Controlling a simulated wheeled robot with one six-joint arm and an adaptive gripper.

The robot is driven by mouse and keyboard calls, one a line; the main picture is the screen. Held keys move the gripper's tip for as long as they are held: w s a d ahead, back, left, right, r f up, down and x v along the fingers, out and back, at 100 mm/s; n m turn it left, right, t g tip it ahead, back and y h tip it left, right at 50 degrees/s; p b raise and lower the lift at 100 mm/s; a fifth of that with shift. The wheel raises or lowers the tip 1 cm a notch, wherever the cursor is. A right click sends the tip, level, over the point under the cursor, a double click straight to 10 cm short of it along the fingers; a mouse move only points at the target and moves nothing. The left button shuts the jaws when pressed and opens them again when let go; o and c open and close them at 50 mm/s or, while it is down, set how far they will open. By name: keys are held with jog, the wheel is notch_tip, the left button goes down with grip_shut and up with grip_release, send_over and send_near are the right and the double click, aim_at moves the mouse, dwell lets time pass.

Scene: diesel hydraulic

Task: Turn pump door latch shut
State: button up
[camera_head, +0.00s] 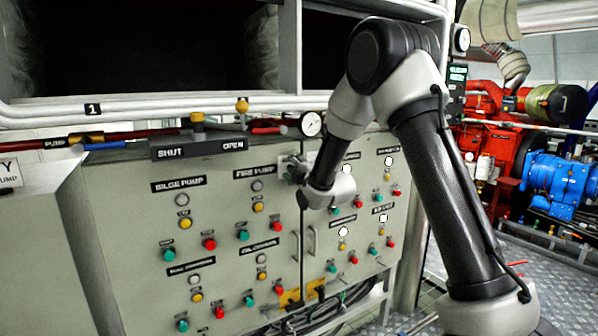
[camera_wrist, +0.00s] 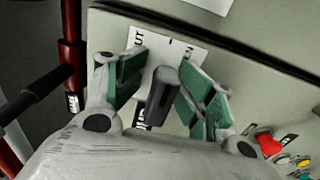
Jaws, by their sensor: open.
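The pump door latch, a dark grey handle (camera_wrist: 161,92), stands in front of a white label plate (camera_wrist: 158,62) on the cabinet door in the wrist view. Parts of the words read "UT" at the upper left of the plate and "EN" at its right. My gripper (camera_wrist: 160,72) is open, with one green-padded finger on each side of the handle. Gaps show between handle and pads, so I see no grip on it.
The grey cabinet (camera_head: 130,230) carries several coloured buttons and lamps around my gripper. A pressure gauge (camera_head: 311,124) and a SHUT/OPEN plate (camera_head: 198,148) are above. In the wrist view a red pipe (camera_wrist: 72,45) runs at left and a red button (camera_wrist: 268,144) is at right.

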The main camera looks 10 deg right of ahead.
jog(key=o, duration=0.4)
jog(key=shift+w+a+r, duration=0.1)
jog(key=shift+w+a, duration=0.15)
jog(key=shift+w, duration=0.4)
jog(key=shift+c, duration=0.3)
jog(key=shift+s+d, duration=0.2)
jog(key=shift+s, duration=0.3)
jog(key=c, duration=0.5)
jog(key=shift+v, duration=1.25)
grip_shut()
grip_release()
